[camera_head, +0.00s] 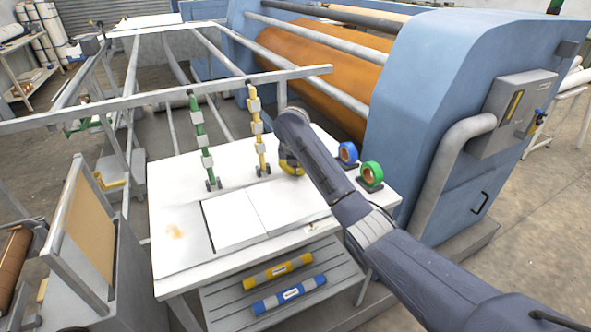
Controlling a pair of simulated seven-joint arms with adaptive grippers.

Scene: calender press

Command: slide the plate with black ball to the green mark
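No black ball and no green mark on a surface can be made out. Two pale square plates lie side by side on the white table, a left one (233,219) and a right one (285,204). My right arm comes in from the lower right and reaches over the table. My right gripper (291,162) is at its far end, behind the right plate and beside the yellow post. The arm largely hides its fingers, and whether it holds anything cannot be seen. My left gripper is not in view.
A green post (201,140) and a yellow post (257,130) stand at the table's back. A blue roll (348,153) and a green roll (371,174) stand at its right. Yellow (278,270) and blue (289,295) tubes lie on the lower shelf. The table's left front is bare.

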